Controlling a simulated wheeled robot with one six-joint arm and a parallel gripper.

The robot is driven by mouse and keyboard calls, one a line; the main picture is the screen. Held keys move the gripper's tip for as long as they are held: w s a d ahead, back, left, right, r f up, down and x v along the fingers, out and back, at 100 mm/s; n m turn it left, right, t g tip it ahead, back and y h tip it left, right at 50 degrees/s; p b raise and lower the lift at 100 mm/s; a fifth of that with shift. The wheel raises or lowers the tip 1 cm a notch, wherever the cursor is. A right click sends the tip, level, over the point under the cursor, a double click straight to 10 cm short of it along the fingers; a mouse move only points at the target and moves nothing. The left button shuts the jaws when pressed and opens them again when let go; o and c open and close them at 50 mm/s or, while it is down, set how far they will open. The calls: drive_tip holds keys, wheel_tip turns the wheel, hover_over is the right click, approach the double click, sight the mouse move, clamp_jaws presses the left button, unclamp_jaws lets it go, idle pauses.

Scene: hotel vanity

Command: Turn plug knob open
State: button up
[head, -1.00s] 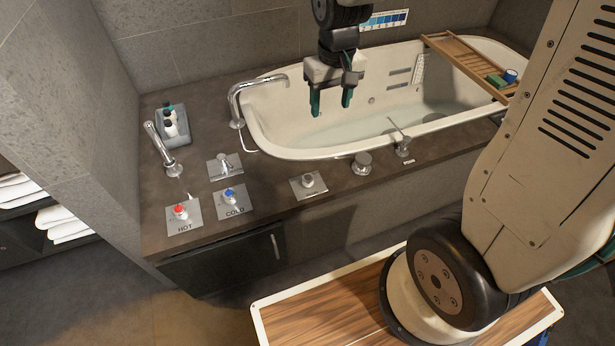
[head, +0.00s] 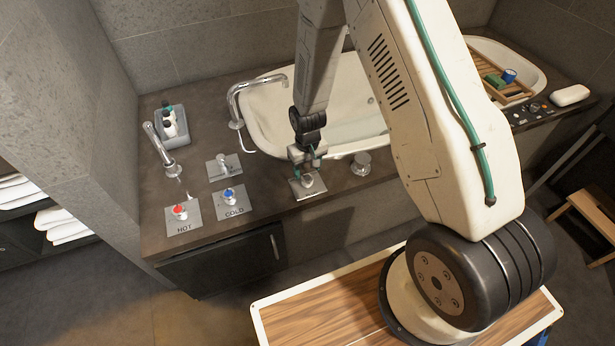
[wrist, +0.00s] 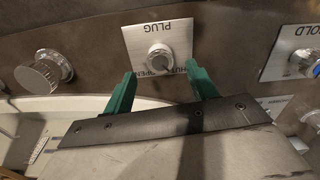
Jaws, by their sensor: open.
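The plug knob (wrist: 160,57) is a round silver knob on a square metal plate (wrist: 178,32) marked PLUG, with a second line of lettering partly hidden. In the head view the knob (head: 308,181) sits on the dark deck in front of the tub. My gripper (wrist: 162,82) is open, its two green fingers apart on either side of the knob's near side in the wrist view. In the head view my gripper (head: 309,170) hangs just above and behind the knob. I cannot tell whether the fingers touch it.
A second silver knob (head: 361,163) stands to the right. The COLD (head: 230,197) and HOT (head: 180,212) knobs and a lever plate (head: 223,166) are to the left. The curved tub spout (head: 236,100) rises behind. The bathtub (head: 270,120) lies beyond.

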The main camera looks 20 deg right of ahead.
sight(307, 178)
drive_tip(key=shift+f, duration=2.4)
drive_tip(key=shift+c, duration=0.3)
drive_tip(key=c, duration=0.9)
